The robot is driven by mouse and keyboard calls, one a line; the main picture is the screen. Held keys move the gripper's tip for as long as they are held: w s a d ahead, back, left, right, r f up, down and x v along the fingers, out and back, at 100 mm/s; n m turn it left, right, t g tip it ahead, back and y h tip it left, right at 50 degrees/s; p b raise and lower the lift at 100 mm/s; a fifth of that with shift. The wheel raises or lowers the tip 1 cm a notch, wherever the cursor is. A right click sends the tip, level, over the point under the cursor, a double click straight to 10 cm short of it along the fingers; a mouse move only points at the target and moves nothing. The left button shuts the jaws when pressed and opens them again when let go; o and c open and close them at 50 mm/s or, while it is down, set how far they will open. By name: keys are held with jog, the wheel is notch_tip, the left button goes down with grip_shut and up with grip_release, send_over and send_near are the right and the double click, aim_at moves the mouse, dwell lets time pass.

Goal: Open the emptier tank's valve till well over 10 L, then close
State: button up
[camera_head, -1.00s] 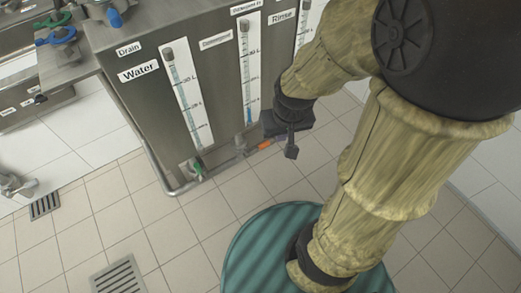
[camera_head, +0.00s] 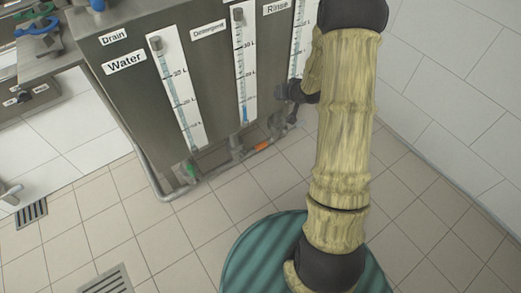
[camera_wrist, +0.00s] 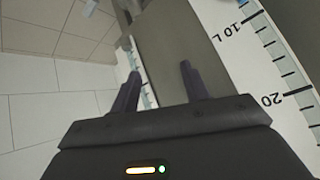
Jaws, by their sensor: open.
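A steel tank unit carries the labels Water (camera_head: 124,62), Detergent and Rinse (camera_head: 276,7). The Water gauge (camera_head: 180,95) and the middle gauge (camera_head: 246,70) show; the middle gauge has blue low in its tube. The third gauge (camera_head: 298,45) is partly hidden by my arm. Below are a green valve handle (camera_head: 191,172) and an orange one (camera_head: 260,147). My gripper (camera_head: 290,112) is in front of the tank's lower right, by the third gauge. In the wrist view my gripper (camera_wrist: 160,68) is open and empty, beside a gauge (camera_wrist: 262,60) marked 10 L and 20.
A pipe (camera_head: 158,190) runs around the tank's lower edge. A white tiled wall (camera_head: 450,90) stands at right. Floor drains (camera_head: 32,213) lie at left. A sink counter (camera_head: 40,60) with coloured taps is at upper left. The tiled floor before the tank is clear.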

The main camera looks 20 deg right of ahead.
jog(key=w+d+f+m+t+y+b, duration=0.1)
jog(key=w+d+f+t+y+b, duration=0.2)
jog(key=f, duration=0.9)
jog(key=m+t+y+b, duration=0.3)
jog(key=m+y+b, duration=0.25)
jog(key=y, duration=0.45)
send_near(261, 146)
jog(key=f+v, duration=0.1)
jog(key=v, duration=0.6)
jog(key=shift+d+b, duration=0.1)
jog(key=shift+b, duration=0.25)
jog(key=shift+n, duration=0.25)
jog(key=b+x, duration=0.6)
jog(key=x, duration=1.1)
jog(key=shift+w+f, duration=0.1)
jog(key=shift+w, duration=0.2)
